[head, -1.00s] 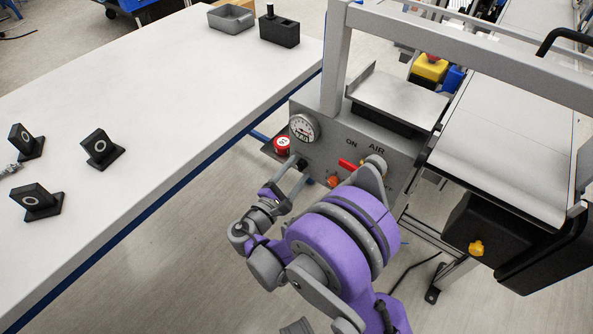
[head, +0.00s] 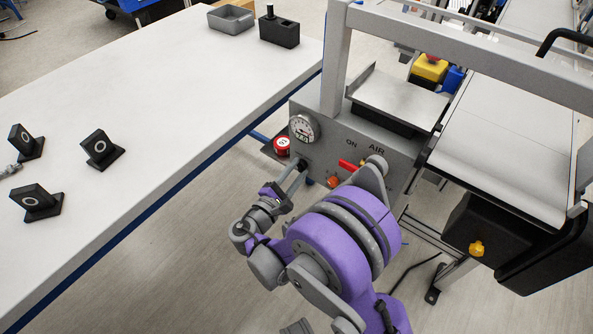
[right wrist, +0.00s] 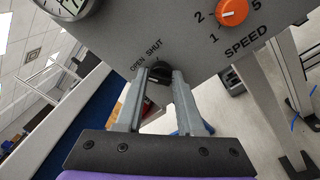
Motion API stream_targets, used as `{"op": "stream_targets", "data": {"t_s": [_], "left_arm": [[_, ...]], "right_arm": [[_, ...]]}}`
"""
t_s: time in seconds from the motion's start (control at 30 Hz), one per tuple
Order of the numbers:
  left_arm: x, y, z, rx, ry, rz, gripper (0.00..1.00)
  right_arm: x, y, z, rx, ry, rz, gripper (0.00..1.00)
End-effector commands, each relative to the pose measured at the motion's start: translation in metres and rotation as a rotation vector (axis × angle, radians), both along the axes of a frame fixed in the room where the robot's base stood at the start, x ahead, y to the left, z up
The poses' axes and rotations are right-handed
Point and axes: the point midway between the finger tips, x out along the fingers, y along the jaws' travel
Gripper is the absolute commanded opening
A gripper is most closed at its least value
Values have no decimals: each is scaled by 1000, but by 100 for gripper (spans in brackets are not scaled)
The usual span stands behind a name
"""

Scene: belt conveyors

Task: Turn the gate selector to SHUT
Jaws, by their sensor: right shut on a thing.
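The gate selector is a small black knob (right wrist: 159,71) on the grey control panel, under the words OPEN and SHUT in the right wrist view. In the head view the knob (head: 302,163) shows low on the panel's left side. My right gripper (right wrist: 159,78) is shut on the knob, with one grey finger on each side of it. In the head view my right gripper (head: 298,172) reaches the panel from below. The fingers partly hide the knob, and I cannot tell which word it points to.
The panel also carries a gauge (head: 304,128), a red AIR lever (head: 347,166) and an orange SPEED knob (right wrist: 231,12). A red button (head: 282,143) sits at its left. A white table (head: 170,90) with black blocks stands left; a conveyor (head: 510,130) is right.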

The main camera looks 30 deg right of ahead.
Motion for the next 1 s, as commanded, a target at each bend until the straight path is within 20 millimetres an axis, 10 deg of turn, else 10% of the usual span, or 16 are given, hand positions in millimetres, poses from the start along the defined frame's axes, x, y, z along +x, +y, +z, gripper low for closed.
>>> {"op": "stream_targets", "data": {"t_s": [1.0], "left_arm": [[1, 0, -14, 0, 5, 0, 50]], "right_arm": [[0, 0, -4, 300, -708, -6, 0]]}}
